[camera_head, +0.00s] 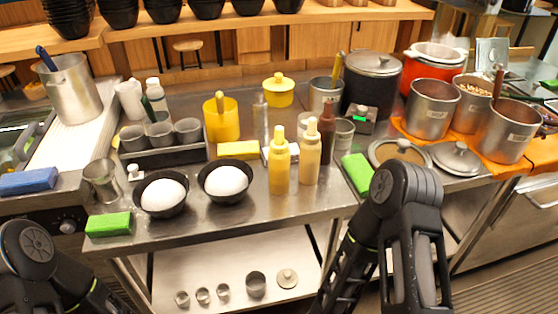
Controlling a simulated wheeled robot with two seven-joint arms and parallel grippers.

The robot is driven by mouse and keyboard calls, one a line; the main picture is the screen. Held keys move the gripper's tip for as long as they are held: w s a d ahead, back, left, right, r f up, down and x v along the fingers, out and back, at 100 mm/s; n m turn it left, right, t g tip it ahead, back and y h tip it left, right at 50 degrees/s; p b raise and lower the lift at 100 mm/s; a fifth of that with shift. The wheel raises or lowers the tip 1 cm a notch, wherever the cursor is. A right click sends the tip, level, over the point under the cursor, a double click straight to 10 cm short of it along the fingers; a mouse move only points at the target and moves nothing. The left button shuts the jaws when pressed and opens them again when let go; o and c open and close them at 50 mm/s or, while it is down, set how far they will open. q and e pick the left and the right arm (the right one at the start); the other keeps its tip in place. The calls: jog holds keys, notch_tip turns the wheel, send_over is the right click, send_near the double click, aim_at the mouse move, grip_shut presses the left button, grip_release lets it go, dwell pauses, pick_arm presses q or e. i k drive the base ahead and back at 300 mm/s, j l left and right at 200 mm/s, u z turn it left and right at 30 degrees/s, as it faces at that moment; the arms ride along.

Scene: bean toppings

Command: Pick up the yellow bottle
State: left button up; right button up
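The yellow bottle (279,166) stands upright near the front middle of the steel table, with a narrow nozzle on top. A paler cream-yellow bottle (310,152) stands close on its right. A dark brown bottle (327,128) stands just behind that one. My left arm shows at the lower left corner and my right arm at the lower right, in front of the table. No fingertips of either gripper show. Neither arm touches the bottles.
Two black bowls with white contents (162,194) (227,180) stand left of the bottles. A green block (357,174) lies to the right, another (108,224) at the front left. Steel pots (432,109) stand at the right. The table directly before the bottles is clear.

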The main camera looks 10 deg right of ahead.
aim_at(279, 157)
jog(key=k+l+u, duration=0.25)
jog(key=u, duration=0.15)
jog(key=k+l+u, duration=0.15)
jog(key=k+u, duration=0.15)
jog(key=u, duration=0.15)
jog(key=k+u, duration=0.4)
jog(key=i+l, duration=0.05)
jog(key=i, duration=0.05)
